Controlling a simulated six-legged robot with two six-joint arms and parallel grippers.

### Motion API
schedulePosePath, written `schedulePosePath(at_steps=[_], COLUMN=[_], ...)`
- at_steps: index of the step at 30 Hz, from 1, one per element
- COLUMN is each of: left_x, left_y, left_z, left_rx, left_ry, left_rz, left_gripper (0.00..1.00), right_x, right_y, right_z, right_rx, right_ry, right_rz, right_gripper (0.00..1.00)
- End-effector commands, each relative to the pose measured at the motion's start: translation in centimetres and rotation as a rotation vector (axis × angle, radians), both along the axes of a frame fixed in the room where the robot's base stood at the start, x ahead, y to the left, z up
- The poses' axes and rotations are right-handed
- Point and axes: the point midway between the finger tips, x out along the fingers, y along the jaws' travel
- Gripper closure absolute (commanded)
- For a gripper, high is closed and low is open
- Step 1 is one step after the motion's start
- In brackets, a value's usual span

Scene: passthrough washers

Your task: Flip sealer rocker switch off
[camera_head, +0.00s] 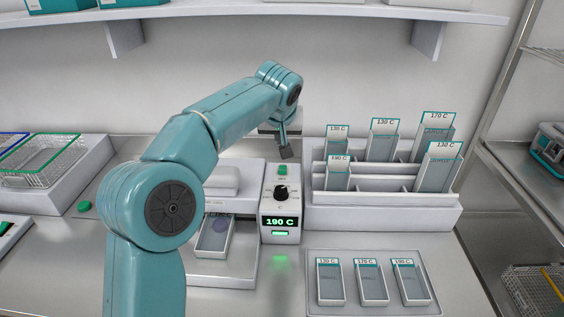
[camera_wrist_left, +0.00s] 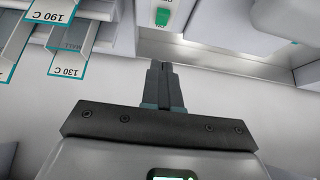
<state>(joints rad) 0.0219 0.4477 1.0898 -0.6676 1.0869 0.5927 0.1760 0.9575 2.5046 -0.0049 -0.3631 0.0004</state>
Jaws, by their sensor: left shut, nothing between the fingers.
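The sealer (camera_head: 281,203) is a white box with a black dial and a lit green display reading 190 C. Its green rocker switch (camera_head: 283,170) sits on top, behind the dial. The switch also shows in the left wrist view (camera_wrist_left: 162,16), near the top edge. My left gripper (camera_head: 286,152) is above and just behind the switch, apart from it. Its fingers (camera_wrist_left: 163,78) are shut with nothing between them. The switch's exact tilt is too small to tell. My right gripper is not in view.
A white rack (camera_head: 385,212) with several labelled pouch boxes stands right of the sealer. A tray (camera_head: 433,288) with three boxes lies in front of it. A wire basket (camera_head: 45,160) is at the left. A shelf (camera_head: 250,11) runs overhead. A metal rack (camera_head: 500,110) stands at the right.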

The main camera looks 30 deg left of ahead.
Motion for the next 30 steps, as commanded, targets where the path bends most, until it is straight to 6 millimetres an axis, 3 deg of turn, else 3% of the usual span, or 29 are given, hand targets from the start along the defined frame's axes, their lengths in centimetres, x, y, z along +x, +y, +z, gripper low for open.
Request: schedulePosePath(at_steps=[8,13,26,30], left_x=[-0.2,0.4,4.9,4.4], left_y=[-0.1,0.3,3.1,2.8], left_z=[0.0,-1.1,-8.3,-10.6], left_rx=[0.0,0.0,0.0,0.0], left_ry=[-0.001,0.001,0.003,0.002], left_rz=[0.001,0.002,0.001,-0.002], left_gripper=[1.0,1.0,1.0,1.0], right_x=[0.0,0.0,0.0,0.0], right_y=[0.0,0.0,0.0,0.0], right_z=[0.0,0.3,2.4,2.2], right_rx=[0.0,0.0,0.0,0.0], right_ry=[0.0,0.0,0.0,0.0], right_rz=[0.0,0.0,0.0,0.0], right_gripper=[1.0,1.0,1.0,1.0])
